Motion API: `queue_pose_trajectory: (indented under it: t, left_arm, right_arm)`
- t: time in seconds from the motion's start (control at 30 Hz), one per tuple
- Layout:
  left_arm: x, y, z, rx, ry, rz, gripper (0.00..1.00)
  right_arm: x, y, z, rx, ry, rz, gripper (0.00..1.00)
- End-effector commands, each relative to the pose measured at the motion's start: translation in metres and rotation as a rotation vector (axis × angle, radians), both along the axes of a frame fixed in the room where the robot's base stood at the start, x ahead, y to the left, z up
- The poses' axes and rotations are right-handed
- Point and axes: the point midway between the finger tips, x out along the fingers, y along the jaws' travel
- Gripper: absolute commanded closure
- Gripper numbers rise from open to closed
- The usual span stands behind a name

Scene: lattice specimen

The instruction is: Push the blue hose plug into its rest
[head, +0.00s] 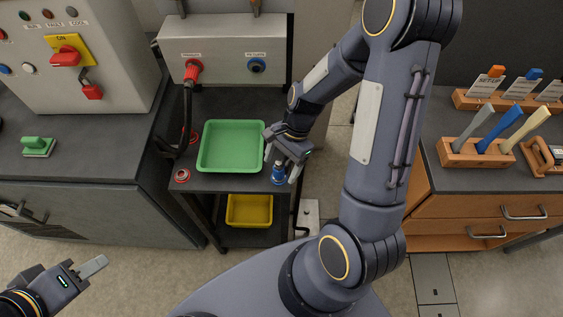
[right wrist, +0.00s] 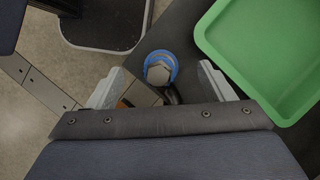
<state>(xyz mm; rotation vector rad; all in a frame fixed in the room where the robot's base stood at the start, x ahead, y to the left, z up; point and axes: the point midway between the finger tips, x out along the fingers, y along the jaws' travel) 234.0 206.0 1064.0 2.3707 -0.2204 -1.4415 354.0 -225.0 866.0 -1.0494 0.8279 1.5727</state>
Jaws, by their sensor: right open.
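The blue hose plug (head: 279,173) stands at the right front corner of the dark cart top. In the right wrist view the plug (right wrist: 158,73) shows end-on as a grey part inside a blue ring. I cannot tell which part of the blue is its rest or how deep it sits. My right gripper (head: 285,163) is open over it. Its fingers (right wrist: 160,86) stand apart on either side, and no contact shows. My left gripper (head: 92,266) is far off at the lower left, and its jaw opening is unclear.
A green tray (head: 204,160) stands just left of the plug. Red rings (head: 182,175) lie at the cart's left. A yellow bin (head: 249,212) sits below.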

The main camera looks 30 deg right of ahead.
Motion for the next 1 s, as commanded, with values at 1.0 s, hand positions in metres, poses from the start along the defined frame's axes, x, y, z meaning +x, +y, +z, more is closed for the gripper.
queue_pose_trajectory:
  t: [1.0]
  left_arm:
    - [0.0,0.0,0.04,0.0,0.0,0.0,0.64]
  right_arm:
    - [0.005,-0.017,0.045,-0.001,-0.001,0.0,0.25]
